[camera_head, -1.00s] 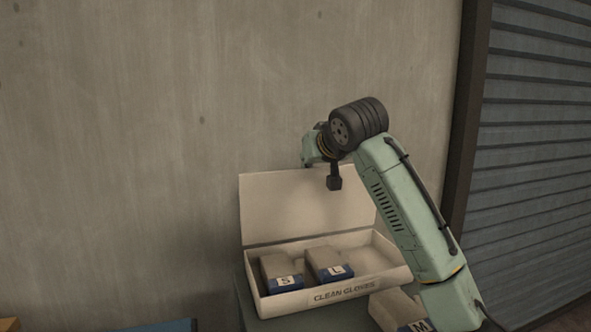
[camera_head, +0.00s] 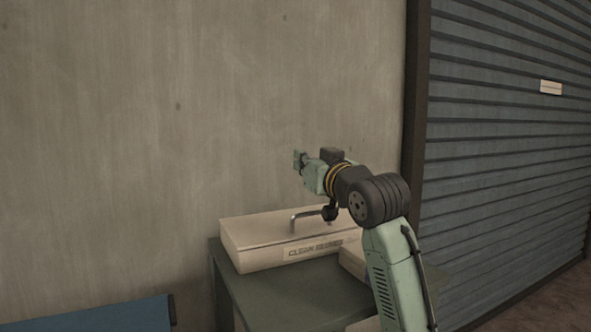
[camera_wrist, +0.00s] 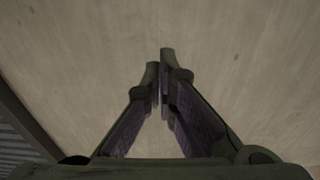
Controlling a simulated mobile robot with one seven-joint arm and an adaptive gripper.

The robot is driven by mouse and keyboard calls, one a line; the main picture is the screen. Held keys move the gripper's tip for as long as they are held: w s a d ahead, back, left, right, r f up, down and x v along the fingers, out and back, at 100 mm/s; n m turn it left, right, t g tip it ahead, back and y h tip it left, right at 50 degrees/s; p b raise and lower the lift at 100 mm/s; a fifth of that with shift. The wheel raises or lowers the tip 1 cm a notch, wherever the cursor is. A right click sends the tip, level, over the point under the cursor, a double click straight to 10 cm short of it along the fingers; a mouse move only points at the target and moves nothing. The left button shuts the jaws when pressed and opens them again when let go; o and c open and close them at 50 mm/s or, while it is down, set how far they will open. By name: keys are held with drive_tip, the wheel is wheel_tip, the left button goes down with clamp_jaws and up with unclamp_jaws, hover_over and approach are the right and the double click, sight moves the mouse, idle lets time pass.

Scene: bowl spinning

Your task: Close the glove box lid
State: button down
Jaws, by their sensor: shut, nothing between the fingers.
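The glove box (camera_head: 262,252) is a pale box labelled "CLEAN GLOVES" on a dark green table, in the head view. Its lid (camera_head: 262,227) is down and lies flat over the box, with a metal handle on top near the front. The contents are hidden under the lid. My gripper (camera_head: 298,160) is above the box, pointing left and apart from the lid. In the wrist view its fingers (camera_wrist: 160,80) are together with nothing between them, facing the bare wall.
The green table (camera_head: 285,295) has bare top in front of the box. A pale box (camera_head: 352,262) stands right of the glove box, partly behind my arm. A concrete wall (camera_head: 150,120) is behind, a roller shutter (camera_head: 510,150) at right, a blue surface (camera_head: 120,316) at lower left.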

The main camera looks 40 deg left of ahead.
drive_tip(key=y+b, duration=0.1)
drive_tip(key=b, duration=0.3)
hover_over(315, 234)
drive_tip(key=a, duration=0.1)
drive_tip(key=shift+t, duration=0.3)
drive_tip(key=f, duration=0.6)
drive_tip(key=shift+w, duration=0.35)
drive_tip(key=shift+s+d+f, duration=0.15)
drive_tip(key=shift+d+f, duration=0.05)
drive_tip(key=shift+f, duration=0.25)
drive_tip(key=shift+s+d+f, duration=0.1)
drive_tip(key=shift+d+f, duration=0.1)
drive_tip(key=shift+f, duration=0.25)
